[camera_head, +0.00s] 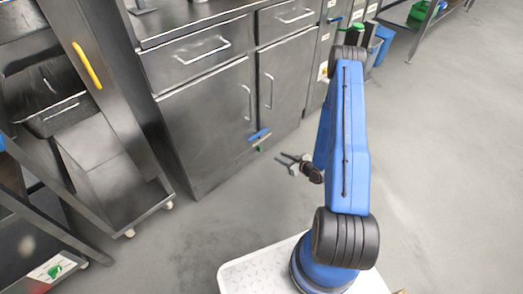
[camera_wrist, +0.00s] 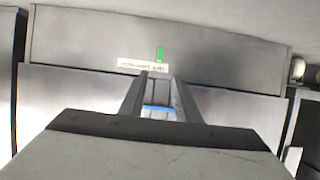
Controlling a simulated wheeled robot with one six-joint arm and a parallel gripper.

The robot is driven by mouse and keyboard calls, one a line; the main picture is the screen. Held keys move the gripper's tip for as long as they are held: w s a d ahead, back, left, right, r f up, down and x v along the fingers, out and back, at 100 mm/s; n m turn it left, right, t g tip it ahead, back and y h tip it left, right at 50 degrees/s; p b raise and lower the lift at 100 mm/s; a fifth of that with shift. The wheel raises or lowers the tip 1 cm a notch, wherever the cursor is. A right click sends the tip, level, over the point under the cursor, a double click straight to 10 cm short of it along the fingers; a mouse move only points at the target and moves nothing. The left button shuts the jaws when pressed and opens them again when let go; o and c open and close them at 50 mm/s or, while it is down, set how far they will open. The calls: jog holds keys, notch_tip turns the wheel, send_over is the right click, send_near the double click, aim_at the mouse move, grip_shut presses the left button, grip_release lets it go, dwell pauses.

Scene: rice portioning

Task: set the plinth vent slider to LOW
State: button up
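The plinth vent slider is a small green tab (camera_head: 258,149) low on the front of the steel cabinet. In the wrist view the green tab (camera_wrist: 160,54) stands beside a pale label strip (camera_wrist: 143,66), close to one end of it. The label's lettering is too small to read, so the setting cannot be told. My gripper (camera_head: 282,159) is in front of the cabinet, apart from the tab. Its two fingers (camera_wrist: 158,90) are spread, with nothing held between them. A blue bar (camera_wrist: 158,109) shows beyond the gap.
The blue bar (camera_head: 259,135) sits just above the green tab on the cabinet. Cabinet doors with bar handles (camera_head: 269,90) rise above it. A wheeled steel rack (camera_head: 100,150) stands at left. Grey floor (camera_head: 440,150) is clear at right.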

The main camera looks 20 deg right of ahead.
aim_at(259, 149)
jog(key=x, duration=1.7)
grip_shut()
